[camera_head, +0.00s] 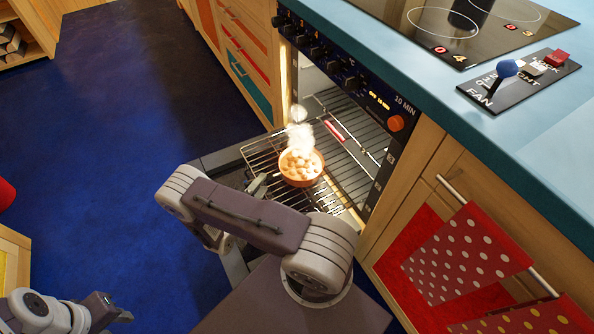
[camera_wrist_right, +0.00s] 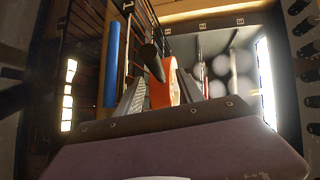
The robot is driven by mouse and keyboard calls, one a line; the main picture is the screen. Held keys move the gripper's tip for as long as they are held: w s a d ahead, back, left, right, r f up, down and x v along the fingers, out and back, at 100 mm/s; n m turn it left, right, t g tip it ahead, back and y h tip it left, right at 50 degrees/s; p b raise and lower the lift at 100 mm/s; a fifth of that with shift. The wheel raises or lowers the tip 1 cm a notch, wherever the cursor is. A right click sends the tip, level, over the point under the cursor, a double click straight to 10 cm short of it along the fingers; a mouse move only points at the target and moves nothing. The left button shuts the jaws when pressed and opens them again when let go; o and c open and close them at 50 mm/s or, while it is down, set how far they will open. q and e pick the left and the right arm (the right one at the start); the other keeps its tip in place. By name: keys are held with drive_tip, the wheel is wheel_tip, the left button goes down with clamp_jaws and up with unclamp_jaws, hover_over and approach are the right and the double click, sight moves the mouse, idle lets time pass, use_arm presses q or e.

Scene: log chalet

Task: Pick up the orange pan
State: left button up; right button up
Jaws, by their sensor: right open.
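The orange pan (camera_head: 301,176) sits on the wire rack of the open oven, with round pale food in it and white steam above. My right gripper (camera_head: 258,184) is just left of the pan, mostly hidden by my own forearm. My left gripper (camera_head: 115,312) is low at the left, far from the pan.
The pulled-out oven rack (camera_head: 262,150) lies over the lowered oven door (camera_head: 222,157). A blue counter (camera_head: 420,75) with a cooktop (camera_head: 440,22) overhangs on the right. A spotted red towel (camera_head: 468,255) hangs at the lower right. The blue floor (camera_head: 120,110) is clear.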

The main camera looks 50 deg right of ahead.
drive_tip(key=x, duration=0.3)
drive_tip(key=shift+d+f+b, duration=0.1)
drive_tip(key=shift+d+b, duration=0.05)
drive_tip(key=shift+b, duration=0.15)
clamp_jaws()
idle(1.1)
